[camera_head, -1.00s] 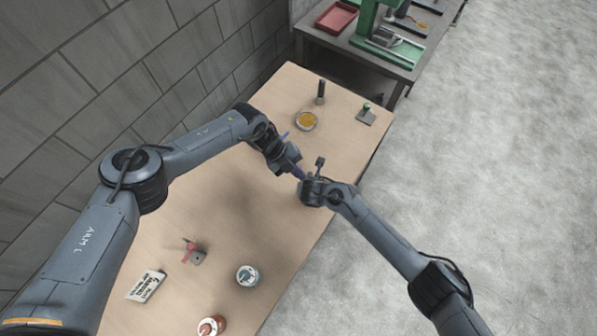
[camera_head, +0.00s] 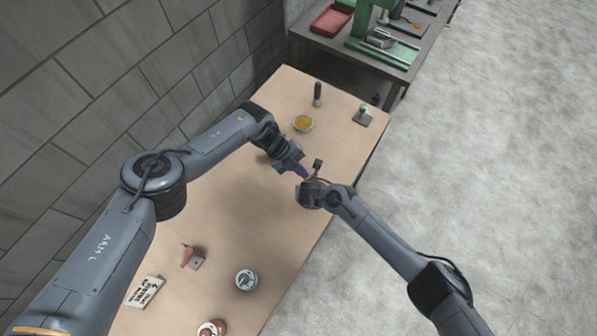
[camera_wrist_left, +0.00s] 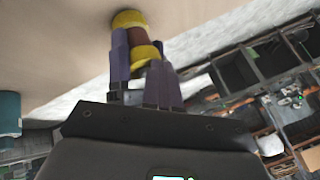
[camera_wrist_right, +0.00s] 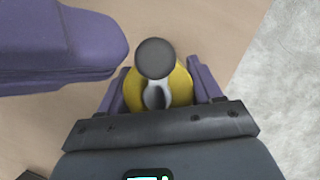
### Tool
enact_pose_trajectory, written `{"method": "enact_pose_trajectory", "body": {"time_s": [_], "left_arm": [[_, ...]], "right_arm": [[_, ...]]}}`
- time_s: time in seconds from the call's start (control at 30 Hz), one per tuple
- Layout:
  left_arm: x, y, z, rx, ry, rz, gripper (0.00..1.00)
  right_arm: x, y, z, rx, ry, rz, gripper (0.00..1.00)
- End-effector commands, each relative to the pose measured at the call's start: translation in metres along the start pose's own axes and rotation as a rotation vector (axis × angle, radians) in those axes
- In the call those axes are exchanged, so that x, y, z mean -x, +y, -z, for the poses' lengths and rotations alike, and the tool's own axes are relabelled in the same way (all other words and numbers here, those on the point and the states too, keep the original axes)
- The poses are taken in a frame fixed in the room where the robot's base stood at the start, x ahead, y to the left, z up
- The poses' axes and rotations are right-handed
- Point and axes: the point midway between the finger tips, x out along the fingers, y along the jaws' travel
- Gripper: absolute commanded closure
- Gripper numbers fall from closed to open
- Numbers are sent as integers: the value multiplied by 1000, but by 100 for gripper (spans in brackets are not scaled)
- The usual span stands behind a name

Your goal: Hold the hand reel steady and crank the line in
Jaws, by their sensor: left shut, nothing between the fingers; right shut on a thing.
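The hand reel shows in the right wrist view as a yellow body (camera_wrist_right: 181,86) with a grey piece and a dark round knob (camera_wrist_right: 154,58) in front. My right gripper (camera_wrist_right: 160,88) is shut on the reel, a purple finger on each side. In the left wrist view the reel has yellow ends and a red-brown middle (camera_wrist_left: 139,38). My left gripper (camera_wrist_left: 140,62) is shut and empty, its purple fingers close against the reel in that picture; I cannot tell if they touch. In the head view my left gripper (camera_head: 302,171) points at my right gripper (camera_head: 307,187), which hides the reel.
A dish with amber content (camera_head: 303,123), a dark upright cylinder (camera_head: 317,94) and a small green-topped stand (camera_head: 364,115) are at the table's far end. A red-handled item (camera_head: 191,257), a sign (camera_head: 145,291), a teal-grey tin (camera_head: 246,280) and a red container (camera_head: 212,328) are nearer.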

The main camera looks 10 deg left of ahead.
Motion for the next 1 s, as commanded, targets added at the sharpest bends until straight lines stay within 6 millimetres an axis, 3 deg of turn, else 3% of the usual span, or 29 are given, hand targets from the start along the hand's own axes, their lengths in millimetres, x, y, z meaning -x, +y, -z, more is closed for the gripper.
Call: {"method": "enact_pose_trajectory", "body": {"time_s": [0.5,1.0], "left_arm": [[-12,-23,0,-2,1,-1,100],[-21,-31,2,-73,38,-36,100]], "right_arm": [[0,1,0,0,0,-1,70],[0,0,0,0,-1,-1,70]]}}
